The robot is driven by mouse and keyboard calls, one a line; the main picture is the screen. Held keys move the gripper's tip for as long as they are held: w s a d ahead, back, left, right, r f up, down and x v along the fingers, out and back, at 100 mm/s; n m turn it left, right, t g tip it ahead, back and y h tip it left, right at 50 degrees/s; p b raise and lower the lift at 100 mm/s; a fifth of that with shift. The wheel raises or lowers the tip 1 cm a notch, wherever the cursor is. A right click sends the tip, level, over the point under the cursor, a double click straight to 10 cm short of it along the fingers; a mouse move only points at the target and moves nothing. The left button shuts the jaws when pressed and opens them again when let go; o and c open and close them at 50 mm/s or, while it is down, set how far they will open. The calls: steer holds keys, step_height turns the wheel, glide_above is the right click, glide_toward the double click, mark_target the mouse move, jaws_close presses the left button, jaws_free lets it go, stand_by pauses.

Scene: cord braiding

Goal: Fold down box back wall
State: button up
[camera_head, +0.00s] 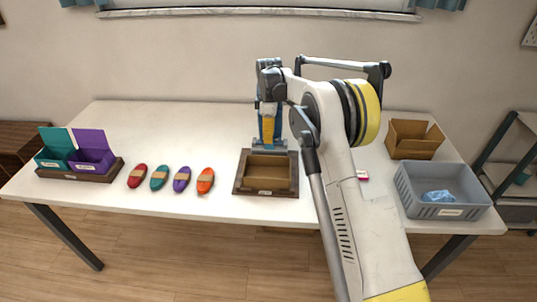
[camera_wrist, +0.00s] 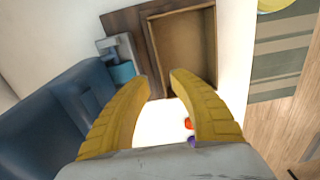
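A small brown box (camera_head: 267,168) sits in a dark wooden frame (camera_head: 266,191) near the middle of the table's front edge. It also shows at the top of the wrist view (camera_wrist: 188,45), with its tan inside visible. My gripper (camera_head: 267,141) hangs over the back edge of this box. In the wrist view its two yellow fingers (camera_wrist: 161,82) are apart, with bright tabletop showing between them and nothing held. The fingertips are close to the frame's edge; I cannot tell if they touch it. The state of the box's back wall is partly hidden by my gripper.
Teal (camera_head: 54,150) and purple (camera_head: 91,152) boxes stand at the left. Several coloured cord bundles (camera_head: 159,178) lie left of the frame. An open cardboard box (camera_head: 414,149) and a grey bin (camera_head: 447,201) with something blue inside stand at the right. The table's back left is clear.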

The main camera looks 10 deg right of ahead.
mark_target(268, 166)
steer(key=shift+w+f, duration=0.25)
steer(key=shift+f, duration=0.6)
step_height(268, 166, down, 10)
steer(key=b, duration=0.3)
steer(key=shift+f, duration=0.15)
steer(key=shift+c, duration=0.5)
jaws_close()
